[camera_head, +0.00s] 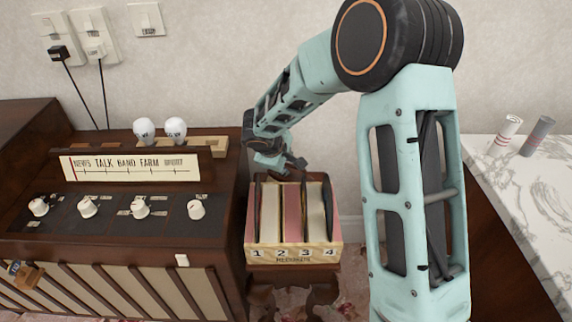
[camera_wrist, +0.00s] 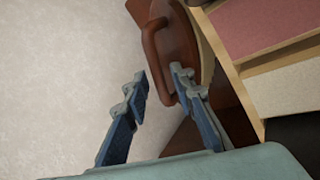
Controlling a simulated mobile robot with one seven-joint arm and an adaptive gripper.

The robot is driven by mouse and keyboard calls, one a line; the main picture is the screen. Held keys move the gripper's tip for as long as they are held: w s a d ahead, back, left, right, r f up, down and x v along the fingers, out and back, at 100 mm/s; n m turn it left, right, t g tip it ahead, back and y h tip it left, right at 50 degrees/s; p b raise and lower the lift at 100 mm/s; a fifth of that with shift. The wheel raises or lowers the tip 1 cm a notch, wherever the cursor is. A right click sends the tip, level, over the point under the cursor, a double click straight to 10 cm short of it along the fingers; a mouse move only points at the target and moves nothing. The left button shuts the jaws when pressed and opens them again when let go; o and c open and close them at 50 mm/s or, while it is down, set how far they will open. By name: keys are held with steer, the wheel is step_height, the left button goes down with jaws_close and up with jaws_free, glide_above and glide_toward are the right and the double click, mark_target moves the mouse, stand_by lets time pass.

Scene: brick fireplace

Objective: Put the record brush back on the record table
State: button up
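The record table is a small dark wooden stand (camera_head: 318,290) holding a box of records (camera_head: 290,258) with slots numbered 1 to 4. My gripper (camera_head: 282,165) is above the box's back edge in the head view. A reddish-brown wooden piece with a looped handle (camera_wrist: 154,60) lies just past the fingertips, beside the box. It looks like the record brush, but I cannot be sure. The head view does not clearly show this piece.
A large brown console (camera_head: 120,225) with knobs and two white bulbs stands left of the box. A white marble counter (camera_head: 530,190) with two small cylinders is at the right. The pale wall is close behind the box.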

steer(key=p+v, duration=0.3)
steer(key=v, duration=0.9)
steer(key=shift+p, duration=0.35)
steer(key=shift+r, duration=0.15)
